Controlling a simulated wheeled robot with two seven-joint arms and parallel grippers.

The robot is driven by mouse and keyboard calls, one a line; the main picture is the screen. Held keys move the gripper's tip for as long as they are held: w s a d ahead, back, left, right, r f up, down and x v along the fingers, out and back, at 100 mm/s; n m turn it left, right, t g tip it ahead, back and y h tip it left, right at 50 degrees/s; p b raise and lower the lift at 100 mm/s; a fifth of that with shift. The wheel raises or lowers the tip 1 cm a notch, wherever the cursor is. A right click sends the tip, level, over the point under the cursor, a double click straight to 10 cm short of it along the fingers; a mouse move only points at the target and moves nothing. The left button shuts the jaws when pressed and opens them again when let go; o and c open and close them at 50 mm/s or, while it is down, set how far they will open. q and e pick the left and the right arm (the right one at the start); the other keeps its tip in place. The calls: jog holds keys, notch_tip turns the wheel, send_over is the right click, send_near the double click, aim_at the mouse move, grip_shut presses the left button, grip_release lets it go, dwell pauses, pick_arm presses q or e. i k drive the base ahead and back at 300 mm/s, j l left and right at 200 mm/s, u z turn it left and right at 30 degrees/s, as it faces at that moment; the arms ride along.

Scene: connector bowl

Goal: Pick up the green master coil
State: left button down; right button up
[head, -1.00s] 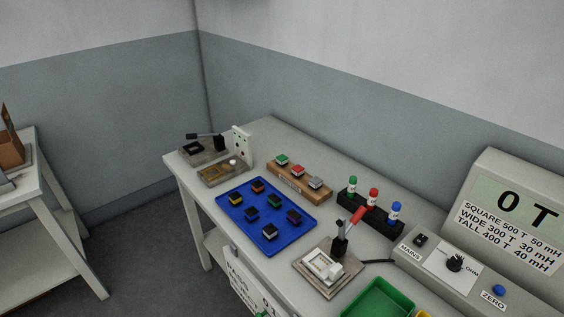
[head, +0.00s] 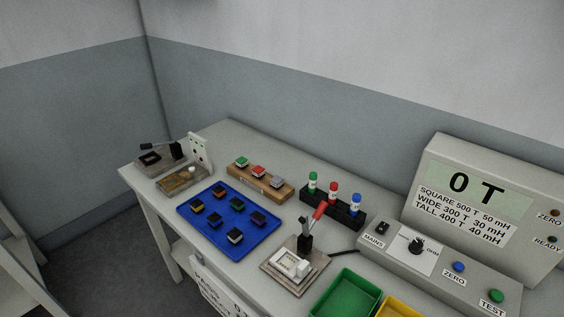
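A small coil with a green top (head: 241,162) sits at the left end of a wooden block (head: 272,193) on the bench. A red-topped coil (head: 258,171) and a grey-topped one (head: 276,182) stand beside it on the same block. The block has a label on its front that is too small to read. Neither of my grippers is in view.
A blue tray (head: 228,245) with several small dark coils lies in front of the block. A black rack (head: 318,201) holds green, red and blue capped bottles. A lever fixture (head: 293,267), green bin (head: 345,294) and meter console (head: 474,196) reading "0 T" stand right.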

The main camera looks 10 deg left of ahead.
aim_at(241, 163)
jog(key=i+j+z, duration=0.1)
jog(key=j+z, duration=0.25)
jog(key=i+j+z, duration=0.1)
jog(key=j+z, duration=0.55)
